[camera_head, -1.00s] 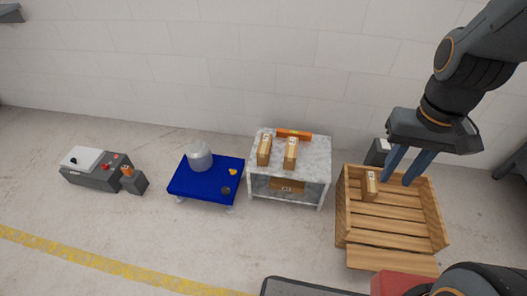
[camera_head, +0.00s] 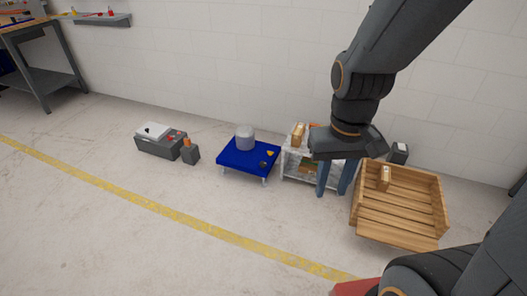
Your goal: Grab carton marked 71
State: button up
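My gripper (camera_head: 332,192) hangs with its two blue fingers apart and nothing seen between them. In the picture it overlaps the right part of the marble table (camera_head: 289,170); its exact distance from the table cannot be told. A small brown carton (camera_head: 298,135) stands on the table top, left of my gripper. Part of a brown carton (camera_head: 308,167) shows on the lower shelf. Another carton (camera_head: 384,178) stands in the wooden crate at right. The numbers on the cartons are too small to read. My gripper hides the right part of the table top.
The wooden crate (camera_head: 398,228) stands right of the table. A blue cart (camera_head: 243,170) with a grey pot (camera_head: 245,138) is on the left. A grey machine (camera_head: 157,146) sits further left. The floor in front is clear.

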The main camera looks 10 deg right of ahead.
aim_at(298, 135)
jog(key=u, duration=0.8)
jog(key=i, duration=1.65)
jog(key=z, duration=1.15)
jog(key=i, duration=0.5)
jog(key=z, duration=0.55)
